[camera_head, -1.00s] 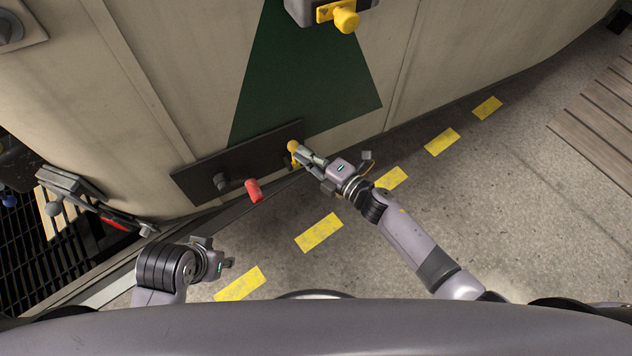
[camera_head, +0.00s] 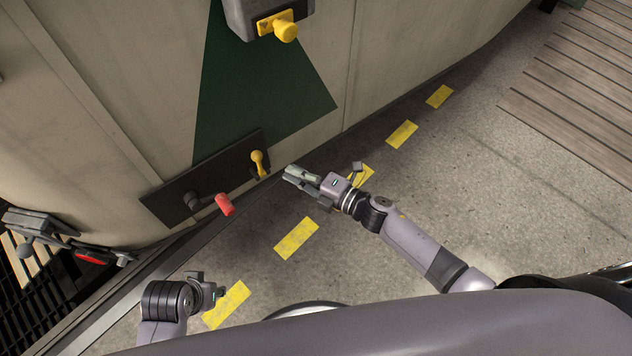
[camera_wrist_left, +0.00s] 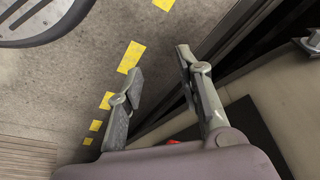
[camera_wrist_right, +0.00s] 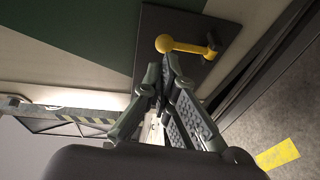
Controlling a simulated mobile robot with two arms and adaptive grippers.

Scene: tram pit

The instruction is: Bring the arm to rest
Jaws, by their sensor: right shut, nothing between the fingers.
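My right gripper (camera_head: 287,173) is shut and empty, just right of a yellow knobbed lever (camera_head: 258,161) on a dark plate (camera_head: 165,207) low on the pale wall. A gap shows between them in the head view. In the right wrist view the closed fingertips (camera_wrist_right: 167,66) point toward the plate, with the lever (camera_wrist_right: 186,46) beyond them. My left gripper (camera_head: 216,291) hangs low over the floor at the bottom left. In the left wrist view its fingers (camera_wrist_left: 160,62) are spread with nothing between them.
A red-gripped handle (camera_head: 225,205) sticks out from the same plate. A grey box with a yellow knob (camera_head: 285,31) is on the wall above. Yellow floor dashes (camera_head: 297,238) run along the wall. Wooden slats (camera_head: 575,90) lie at right. The concrete floor around my right arm is clear.

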